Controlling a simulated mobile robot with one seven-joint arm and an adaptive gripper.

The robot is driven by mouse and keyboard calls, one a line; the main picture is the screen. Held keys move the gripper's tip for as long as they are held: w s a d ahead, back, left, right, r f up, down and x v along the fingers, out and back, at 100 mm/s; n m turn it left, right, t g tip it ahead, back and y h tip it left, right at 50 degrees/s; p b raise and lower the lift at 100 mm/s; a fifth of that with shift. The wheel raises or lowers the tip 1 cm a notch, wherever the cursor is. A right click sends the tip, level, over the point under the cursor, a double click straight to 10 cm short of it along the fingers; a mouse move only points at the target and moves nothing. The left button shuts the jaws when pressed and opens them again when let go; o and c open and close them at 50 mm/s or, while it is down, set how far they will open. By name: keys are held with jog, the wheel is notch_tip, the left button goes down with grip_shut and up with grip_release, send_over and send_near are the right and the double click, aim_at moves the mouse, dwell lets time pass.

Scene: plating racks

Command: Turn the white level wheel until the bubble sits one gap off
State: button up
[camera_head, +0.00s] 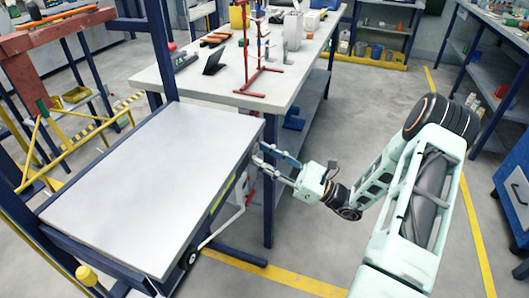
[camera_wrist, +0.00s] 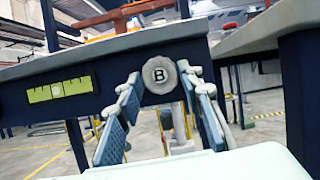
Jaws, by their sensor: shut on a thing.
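In the head view my gripper (camera_head: 270,160) reaches the table's right edge, and the wheel cannot be made out there. A yellow-green level vial (camera_wrist: 60,90) with dark marks is on the same edge, left of the wheel. A paler spot shows near its middle, but its exact gap is too small to read.
A workbench (camera_head: 150,78) with a red stand (camera_head: 247,75) and tools stands behind the table, close beyond my gripper. A white lever (camera_head: 222,227) hangs below the table's right edge. Open floor (camera_head: 385,110) lies to the right of the workbench.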

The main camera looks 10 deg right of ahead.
jog(key=m+t+p, duration=0.1)
jog(key=m, duration=0.1)
jog(key=m+h+p, duration=0.1)
jog(key=m+p, duration=0.1)
jog(key=m+t+h+p, duration=0.1)
jog(key=m+p, duration=0.1)
jog(key=shift+s+a+r+t, duration=0.1)
jog(key=shift+s+r+t, duration=0.1)
jog(key=shift+r+t, duration=0.15)
jog(key=m+h+p, duration=0.1)
jog(key=m+p, duration=0.1)
jog(key=m+t+h+p, duration=0.1)
jog(key=m+p, duration=0.1)
jog(key=m, duration=0.1)
jog(key=shift+s+a+f, duration=0.1)
jog(key=shift+s, duration=0.05)
jog(key=shift+m+t+h+p, duration=0.25)
jog(key=shift+m+h+p, duration=0.35)
jog(key=shift+m+p, duration=0.1)
jog(key=shift+f, duration=0.15)
jog(key=o, duration=1.2)
jog(key=shift+c, duration=0.2)
